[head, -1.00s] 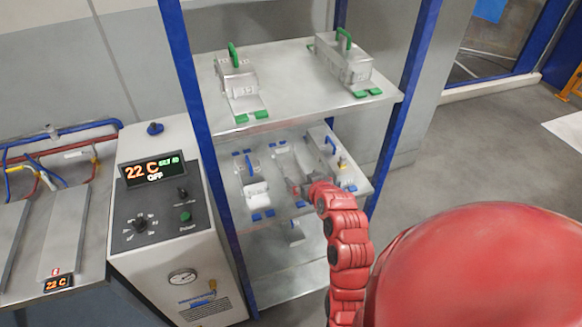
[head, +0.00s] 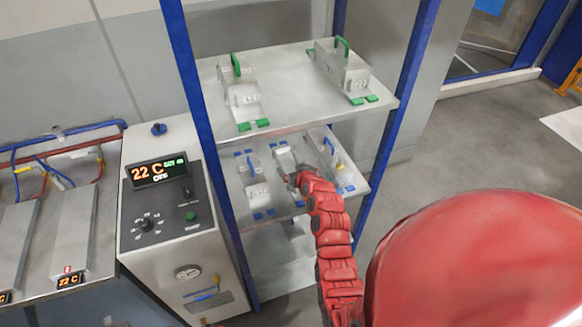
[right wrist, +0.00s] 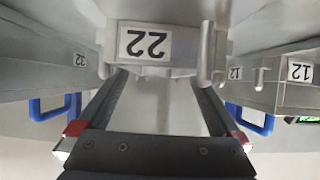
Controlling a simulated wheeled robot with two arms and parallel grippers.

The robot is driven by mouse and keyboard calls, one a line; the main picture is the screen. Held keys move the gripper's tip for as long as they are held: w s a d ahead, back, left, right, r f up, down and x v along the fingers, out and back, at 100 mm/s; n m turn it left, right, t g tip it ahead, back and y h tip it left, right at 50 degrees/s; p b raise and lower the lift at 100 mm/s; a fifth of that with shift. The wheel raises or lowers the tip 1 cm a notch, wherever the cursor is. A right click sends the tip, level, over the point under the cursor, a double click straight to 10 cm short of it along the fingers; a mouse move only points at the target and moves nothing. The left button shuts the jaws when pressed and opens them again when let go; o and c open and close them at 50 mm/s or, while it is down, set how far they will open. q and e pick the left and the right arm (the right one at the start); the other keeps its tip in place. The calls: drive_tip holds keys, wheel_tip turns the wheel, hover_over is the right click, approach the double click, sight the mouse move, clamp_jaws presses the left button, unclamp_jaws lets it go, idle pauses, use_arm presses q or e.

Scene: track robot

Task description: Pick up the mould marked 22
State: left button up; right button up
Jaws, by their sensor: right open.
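The mould marked 22 (right wrist: 182,62) is a grey metal block with a white label that reads upside down in the right wrist view. It stands just ahead of my right gripper (right wrist: 163,85), whose two dark fingers are spread with nothing visible between their tips. In the head view the right gripper (head: 293,180) is at the middle shelf, in front of a pale mould (head: 286,158) in the middle of that shelf. The gripper partly hides that mould, and its label cannot be read there. My left gripper is not in view.
Moulds marked 32 (right wrist: 35,62) and 12 (right wrist: 292,92) flank the middle one, with blue handles. Two green-handled moulds (head: 241,92) (head: 343,72) stand on the top shelf (head: 290,85). Blue posts (head: 395,105) frame the rack. A control cabinet (head: 165,240) stands left.

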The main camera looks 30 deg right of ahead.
sight(287, 162)
drive_tip(key=shift+p+x, duration=0.3)
drive_tip(key=shift+x, duration=0.55)
drive_tip(key=shift+w+d+f, duration=0.15)
drive_tip(key=shift+w+f, duration=0.2)
drive_tip(key=shift+w, duration=0.25)
drive_tip(key=shift+c, duration=0.3)
drive_tip(key=shift+r, duration=0.1)
clamp_jaws()
